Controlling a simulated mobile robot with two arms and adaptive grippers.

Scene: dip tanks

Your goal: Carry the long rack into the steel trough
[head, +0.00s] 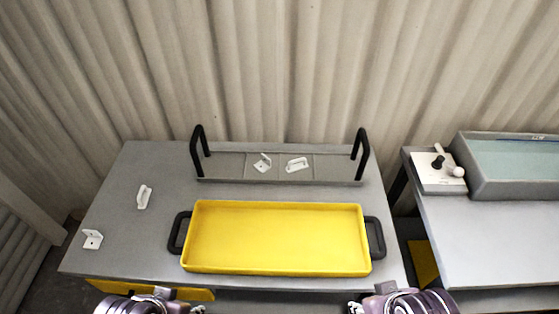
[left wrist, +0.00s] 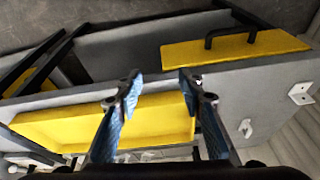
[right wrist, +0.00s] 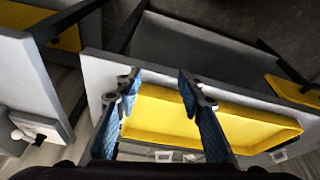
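The long rack (head: 225,168) is a grey tray with two upright black handles, one at each end. It stands at the back of the grey table and holds two small white pieces (head: 262,163) (head: 297,165). The steel trough (head: 510,188) is a grey box with a pale teal inside, on the right-hand table, partly cut off by the frame. My left gripper (left wrist: 160,84) is open and empty. My right gripper (right wrist: 160,82) is open and empty. Both show at the bottom edge of the head view, in front of the table and apart from the rack.
A yellow tray (head: 280,267) with black side handles lies in front of the rack. A white handle (head: 144,197) and a white bracket (head: 92,239) lie at the left. A white panel with knobs (head: 438,182) adjoins the trough. A gap separates the tables.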

